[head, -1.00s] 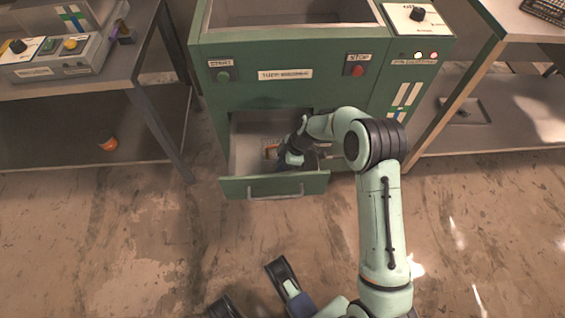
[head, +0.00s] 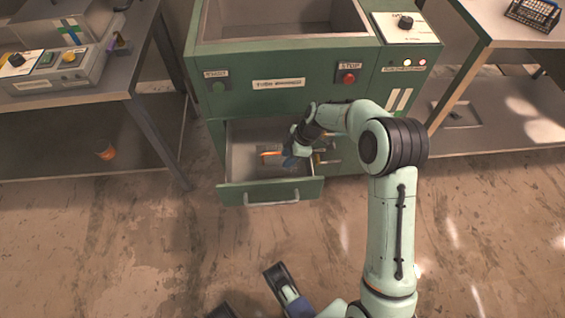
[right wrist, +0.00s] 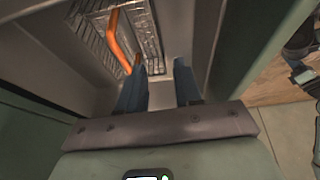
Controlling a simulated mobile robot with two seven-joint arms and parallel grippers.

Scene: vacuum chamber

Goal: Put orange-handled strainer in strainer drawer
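The orange-handled strainer lies in the open drawer (head: 232,160) of the green machine. Its orange handle (head: 269,154) shows in the head view. In the right wrist view the strainer (right wrist: 118,35) shows its orange handle beside a ridged metal surface; I cannot tell how much of that metal is its own. My right gripper (head: 289,160) is at the drawer, just right of the handle. In the right wrist view my right gripper (right wrist: 161,80) has its two blue fingers apart with nothing between them; the handle's end is near the left finger.
The drawer's front panel with its handle (head: 270,198) sticks out towards me. The machine's open basin (head: 285,22) is above. Tables stand left (head: 130,80) and right (head: 490,55). An orange object (head: 105,150) lies under the left table. The floor in front is mostly clear.

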